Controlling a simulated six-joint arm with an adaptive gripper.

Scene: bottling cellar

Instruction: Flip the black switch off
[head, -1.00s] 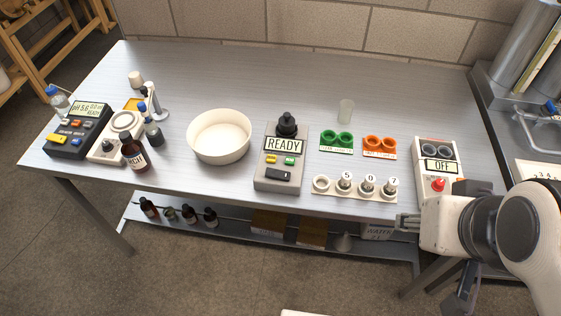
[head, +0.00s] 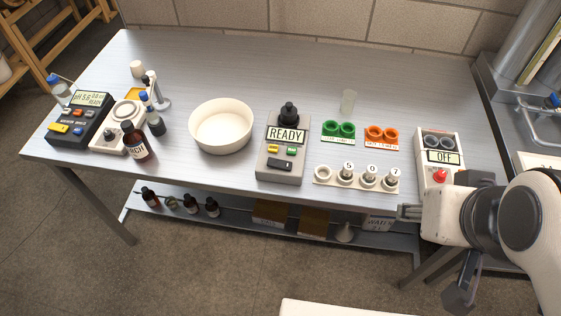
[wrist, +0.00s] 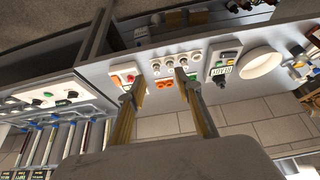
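A grey box with a READY display (head: 286,135) stands near the front middle of the table. A black rocker switch (head: 280,164) is on its front part, below a yellow and a green button; its tilt is too small to tell. A black knob (head: 289,111) is at the box's back. The box also shows upside down in the wrist view (wrist: 222,68). My gripper (head: 404,212) is off the table's front edge, to the right of the box and well apart from it. In the wrist view its fingers (wrist: 155,88) are spread with nothing between them.
A white rack (head: 357,181) with numbered plugs lies between the box and my gripper. Green cups (head: 338,129) and orange cups (head: 381,134) stand behind it. A device reading OFF (head: 443,157) with a red button is at right. A white bowl (head: 221,123) is left of the box.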

